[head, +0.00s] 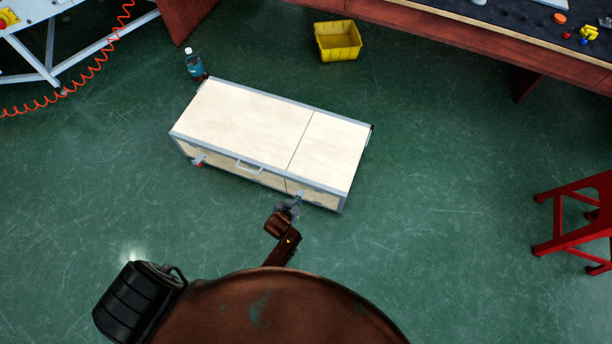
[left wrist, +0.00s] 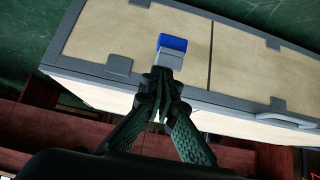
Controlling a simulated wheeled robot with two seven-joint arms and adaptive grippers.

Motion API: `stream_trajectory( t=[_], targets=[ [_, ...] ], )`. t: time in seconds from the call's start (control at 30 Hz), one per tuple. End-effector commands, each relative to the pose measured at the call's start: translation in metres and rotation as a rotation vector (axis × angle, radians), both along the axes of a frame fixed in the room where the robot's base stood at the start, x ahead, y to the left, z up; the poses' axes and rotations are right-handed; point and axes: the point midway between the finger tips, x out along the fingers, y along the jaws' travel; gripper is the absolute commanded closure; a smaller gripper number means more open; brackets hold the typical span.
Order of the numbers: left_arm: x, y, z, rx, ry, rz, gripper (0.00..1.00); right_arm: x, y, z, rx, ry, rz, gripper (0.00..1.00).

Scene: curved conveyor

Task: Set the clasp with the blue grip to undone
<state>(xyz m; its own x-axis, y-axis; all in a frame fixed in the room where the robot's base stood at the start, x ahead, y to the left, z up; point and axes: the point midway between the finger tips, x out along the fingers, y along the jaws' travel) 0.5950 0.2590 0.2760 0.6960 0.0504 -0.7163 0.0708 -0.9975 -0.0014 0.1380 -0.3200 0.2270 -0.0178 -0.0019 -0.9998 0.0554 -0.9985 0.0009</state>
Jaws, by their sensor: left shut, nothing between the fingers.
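A pale wooden case (head: 262,126) with grey edging sits on the floor in the middle of the head view. The clasp with the blue grip (left wrist: 173,43) shows in the left wrist view on the case's front panel, as a blue block on a light grey part. In the head view its blue grip cannot be made out. My left gripper (head: 294,203) is at the right part of the case front. In the left wrist view its fingers (left wrist: 161,74) are shut and empty, their tips just below the blue grip, overlapping the clasp's lower end. Contact cannot be told. My right gripper is not in view.
A clasp with a red grip (head: 199,162) and a handle (head: 248,166) are further left on the case front. A bottle (head: 194,63) stands behind the case, a yellow bin (head: 338,41) further back. A red stool (head: 579,222) is at right. Green floor around is clear.

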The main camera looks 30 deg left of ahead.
Motion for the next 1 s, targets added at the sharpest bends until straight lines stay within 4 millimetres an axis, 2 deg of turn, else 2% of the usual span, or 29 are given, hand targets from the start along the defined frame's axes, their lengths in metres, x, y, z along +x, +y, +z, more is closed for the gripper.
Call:
stream_trajectory(
  t=[0.03,0.43,0.57,0.67,1.0],
  targets=[
    [-0.022,-0.001,-0.021,-0.008,0.051,0.01,1.0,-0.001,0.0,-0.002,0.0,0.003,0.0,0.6],
    [-0.022,-0.002,-0.022,-0.011,0.051,0.011,1.0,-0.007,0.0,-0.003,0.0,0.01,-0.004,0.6],
    [-0.021,-0.001,-0.017,-0.01,0.047,0.011,1.0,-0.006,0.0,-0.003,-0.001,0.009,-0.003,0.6],
    [-0.02,0.0,-0.006,-0.007,0.043,0.01,1.0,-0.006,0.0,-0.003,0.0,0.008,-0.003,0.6],
    [-0.006,0.0,0.063,-0.003,0.01,0.005,1.0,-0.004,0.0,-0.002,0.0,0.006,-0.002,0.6]
  ],
)
